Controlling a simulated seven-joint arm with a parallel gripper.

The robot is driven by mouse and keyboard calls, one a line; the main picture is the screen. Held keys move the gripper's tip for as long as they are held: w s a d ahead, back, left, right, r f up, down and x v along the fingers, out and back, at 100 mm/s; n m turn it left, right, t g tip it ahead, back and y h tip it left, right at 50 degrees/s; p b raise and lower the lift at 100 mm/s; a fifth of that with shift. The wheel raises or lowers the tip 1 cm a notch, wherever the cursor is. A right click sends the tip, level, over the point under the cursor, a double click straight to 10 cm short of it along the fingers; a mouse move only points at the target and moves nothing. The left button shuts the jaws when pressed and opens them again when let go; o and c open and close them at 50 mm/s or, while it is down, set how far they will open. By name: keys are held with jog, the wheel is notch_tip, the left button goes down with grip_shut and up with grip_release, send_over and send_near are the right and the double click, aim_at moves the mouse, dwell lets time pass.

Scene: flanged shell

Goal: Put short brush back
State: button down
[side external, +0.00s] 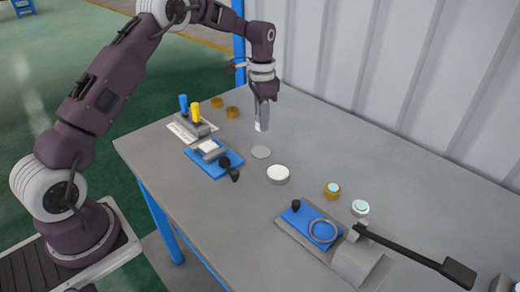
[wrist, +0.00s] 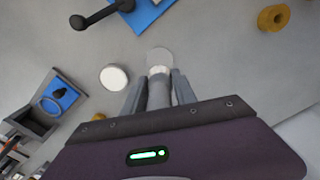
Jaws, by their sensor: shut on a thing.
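My gripper (side external: 262,108) is above the back part of the table, pointing down. In the wrist view my gripper (wrist: 158,88) is shut on a grey cylindrical thing (wrist: 159,94) with a pale end; I cannot tell from its look whether it is the short brush. The pale end (side external: 261,127) shows in the side view below the fingers, above the table near a flat grey disc (side external: 261,152). A grey holder (side external: 195,129) at the left holds two upright handled things, one blue (side external: 183,103) and one yellow (side external: 195,112).
A blue plate fixture (side external: 226,162) with a black knob stands left of the disc. A white round part (side external: 278,174) lies right of it. A press (side external: 362,262) with a long black lever stands at front right.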

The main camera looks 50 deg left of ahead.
aim_at(261, 152)
notch_tip(261, 152, down, 9)
jog(key=shift+r, duration=0.15)
jog(key=c, duration=1)
grip_release()
